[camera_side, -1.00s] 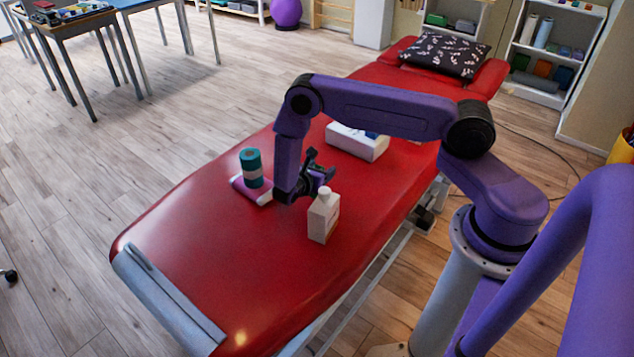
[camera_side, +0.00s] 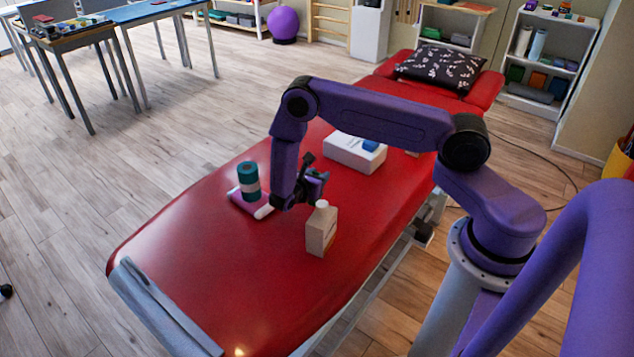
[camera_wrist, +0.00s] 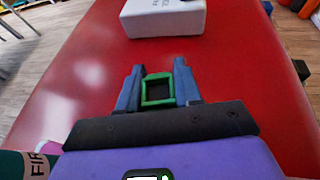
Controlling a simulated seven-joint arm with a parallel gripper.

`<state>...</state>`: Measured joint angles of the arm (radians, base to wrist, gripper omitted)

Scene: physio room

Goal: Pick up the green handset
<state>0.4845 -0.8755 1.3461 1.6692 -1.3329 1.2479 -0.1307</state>
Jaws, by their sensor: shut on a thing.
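My gripper (camera_wrist: 158,90) is shut on the green handset (camera_wrist: 157,103), which shows in the wrist view as a green frame with a dark middle between the two blue-grey fingers. In the side view my gripper (camera_side: 308,185) is over the red treatment table (camera_side: 190,255), and the handset cannot be made out there. Its height above the table is hard to judge.
A white box (camera_side: 350,153) with a blue thing (camera_side: 371,145) lies behind. The table's near end is clear.

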